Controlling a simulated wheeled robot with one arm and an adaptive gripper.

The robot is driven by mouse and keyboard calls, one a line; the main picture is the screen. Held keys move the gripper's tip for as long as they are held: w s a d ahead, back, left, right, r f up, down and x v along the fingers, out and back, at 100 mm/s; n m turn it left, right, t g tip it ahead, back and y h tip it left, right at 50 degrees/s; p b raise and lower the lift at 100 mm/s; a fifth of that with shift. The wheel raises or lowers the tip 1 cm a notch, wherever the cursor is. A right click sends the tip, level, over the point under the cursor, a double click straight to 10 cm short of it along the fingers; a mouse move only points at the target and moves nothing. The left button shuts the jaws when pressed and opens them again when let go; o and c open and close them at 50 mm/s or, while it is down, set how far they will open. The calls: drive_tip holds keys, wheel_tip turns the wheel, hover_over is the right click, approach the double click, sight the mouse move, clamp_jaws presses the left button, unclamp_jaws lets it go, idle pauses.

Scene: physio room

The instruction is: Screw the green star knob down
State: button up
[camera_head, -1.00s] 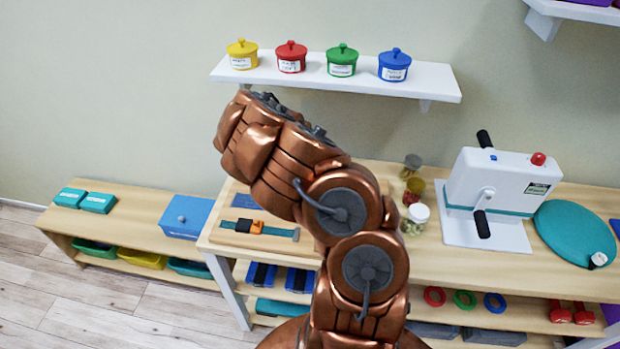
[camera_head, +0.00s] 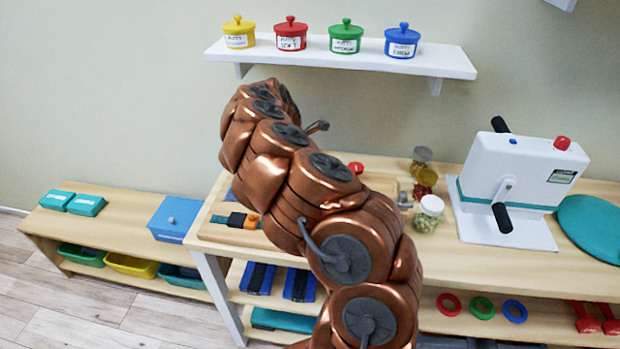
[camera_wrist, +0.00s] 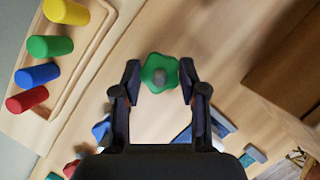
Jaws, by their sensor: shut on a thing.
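The green star knob (camera_wrist: 153,66) shows in the wrist view, with rounded lobes and a grey centre. It sits between the two fingertips of my gripper (camera_wrist: 160,75), which is shut on it, one finger at each side. The pale wooden board (camera_wrist: 150,115) lies below the knob. In the head view my copper arm hides the knob and the gripper. I cannot tell how far down the knob sits.
In the head view, jars (camera_head: 428,212) and a white crank machine (camera_head: 520,180) stand right of my arm. Above is a shelf (camera_head: 340,60) with putty pots.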

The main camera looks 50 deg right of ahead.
drive_tip(key=m+b, duration=0.1)
drive_tip(key=m+g+b, duration=0.1)
drive_tip(key=m+b, duration=0.1)
drive_tip(key=shift+w+d+y, duration=0.1)
drive_tip(key=shift+w+y, duration=0.1)
drive_tip(key=shift+y, duration=0.1)
drive_tip(key=shift+m+g+y+b, duration=0.5)
drive_tip(key=shift+m+g+b, duration=0.15)
drive_tip(key=shift+m, duration=1.65)
drive_tip(key=shift+r, duration=0.15)
drive_tip(key=o, duration=1.2)
drive_tip(key=shift+c, duration=0.2)
drive_tip(key=shift+s, duration=0.1)
